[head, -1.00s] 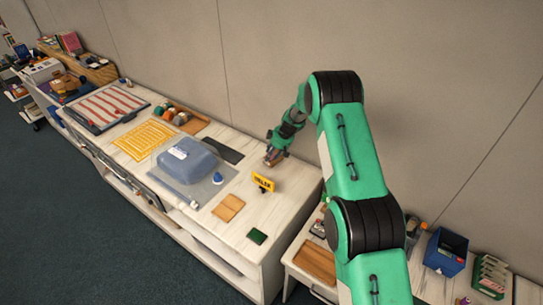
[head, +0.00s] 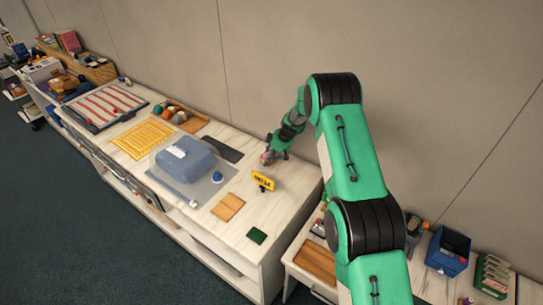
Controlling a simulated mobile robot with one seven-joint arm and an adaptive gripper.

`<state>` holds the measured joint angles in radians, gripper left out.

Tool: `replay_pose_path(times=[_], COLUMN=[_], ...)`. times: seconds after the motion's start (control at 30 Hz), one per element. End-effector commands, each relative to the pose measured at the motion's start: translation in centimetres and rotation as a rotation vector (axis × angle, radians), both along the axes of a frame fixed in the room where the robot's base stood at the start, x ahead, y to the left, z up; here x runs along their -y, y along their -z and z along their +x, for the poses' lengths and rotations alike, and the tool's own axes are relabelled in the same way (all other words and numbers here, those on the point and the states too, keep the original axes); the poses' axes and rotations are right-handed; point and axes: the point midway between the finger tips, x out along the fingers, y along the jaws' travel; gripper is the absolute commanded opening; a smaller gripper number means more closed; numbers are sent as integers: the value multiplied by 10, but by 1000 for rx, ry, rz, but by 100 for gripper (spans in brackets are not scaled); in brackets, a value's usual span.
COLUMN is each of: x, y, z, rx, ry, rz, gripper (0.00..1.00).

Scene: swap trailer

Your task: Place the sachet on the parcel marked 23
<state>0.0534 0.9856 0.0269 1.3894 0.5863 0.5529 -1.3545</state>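My gripper (head: 269,158) is small in the head view, low over the back right of the long white counter, behind a small yellow sign. I cannot tell whether its fingers are open or shut, or whether anything is between them. A blue-grey rounded parcel (head: 190,161) with a small white label lies on a grey mat, left of my gripper and apart from it. The label is too small to read, so I cannot tell whether it says 23. I cannot pick out the sachet with certainty.
The yellow sign (head: 263,181) stands in front of my gripper. A dark flat pad (head: 222,149), a tan square (head: 228,207), a green square (head: 257,236), a yellow grid mat (head: 144,139) and a striped mat (head: 103,107) lie on the counter (head: 285,208). The wall is close behind.

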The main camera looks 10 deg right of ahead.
Motion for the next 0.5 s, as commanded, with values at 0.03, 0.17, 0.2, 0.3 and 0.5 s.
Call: replay_pose_path(times=[0.03, 0.17, 0.2, 0.3, 0.5], x=[0, 1, 1, 1, 1], y=[-3, -6, -6, -8, -13], z=[1, 3, 4, 5, 5], rx=[3, 6, 8, 9, 11], ry=[0, 1, 1, 1, 0], rz=[0, 0, 0, 0, -1], gripper=[58, 58, 58, 58, 58])
